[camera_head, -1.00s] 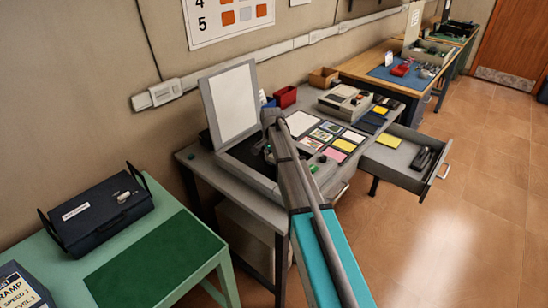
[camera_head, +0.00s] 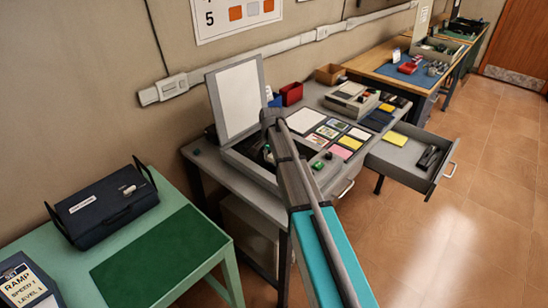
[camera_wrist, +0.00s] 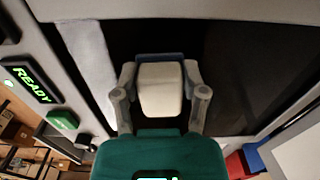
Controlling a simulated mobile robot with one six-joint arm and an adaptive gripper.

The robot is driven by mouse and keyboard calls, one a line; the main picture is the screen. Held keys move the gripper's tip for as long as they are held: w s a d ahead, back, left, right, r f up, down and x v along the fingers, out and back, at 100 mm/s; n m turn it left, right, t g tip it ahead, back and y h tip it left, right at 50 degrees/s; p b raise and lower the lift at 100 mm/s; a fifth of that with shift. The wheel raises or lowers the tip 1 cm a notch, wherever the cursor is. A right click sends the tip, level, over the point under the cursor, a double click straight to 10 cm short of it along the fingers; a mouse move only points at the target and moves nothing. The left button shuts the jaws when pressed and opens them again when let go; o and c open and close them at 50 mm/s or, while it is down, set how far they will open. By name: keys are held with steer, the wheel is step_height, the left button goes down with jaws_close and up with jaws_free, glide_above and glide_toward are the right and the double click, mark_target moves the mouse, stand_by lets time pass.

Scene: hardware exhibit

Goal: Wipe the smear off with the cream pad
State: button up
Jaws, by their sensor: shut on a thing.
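My gripper (camera_wrist: 160,82) is shut on the cream pad (camera_wrist: 160,92), a pale block between its two fingers in the wrist view. The pad is over the dark glass (camera_wrist: 245,70) of the flatbed scanner; I cannot tell whether it touches. A pale, whitish band (camera_wrist: 88,62) runs along the left side of the glass, left of the pad. I cannot tell whether this is the smear, and no other mark shows clearly. In the head view, the scanner's lid (camera_head: 238,98) stands open with a white inner face, and my arm largely hides the gripper and pad.
A lit READY display (camera_wrist: 31,84) and green button (camera_wrist: 62,120) are on the scanner's edge. Cards lie right of the scanner, near an open drawer (camera_head: 408,154). A red bin (camera_head: 291,93) stands behind. A green table (camera_head: 190,222) with a dark case (camera_head: 103,207) is at left.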

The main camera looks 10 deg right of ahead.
steer(key=shift+a, duration=0.1)
stand_by(0.3)
steer(key=shift+w+a+f, duration=0.1)
steer(key=shift+w+a, duration=0.1)
steer(key=shift+w, duration=0.05)
steer(key=shift+w, duration=0.1)
stand_by(0.3)
steer(key=shift+w+d, duration=0.6)
steer(key=shift+d, duration=0.2)
steer(key=shift+w+d, duration=0.45)
steer(key=shift+d, duration=0.2)
steer(key=shift+w+d, duration=0.5)
steer(key=shift+d, duration=0.25)
steer(key=shift+w+d, duration=0.5)
steer(key=shift+d, duration=0.2)
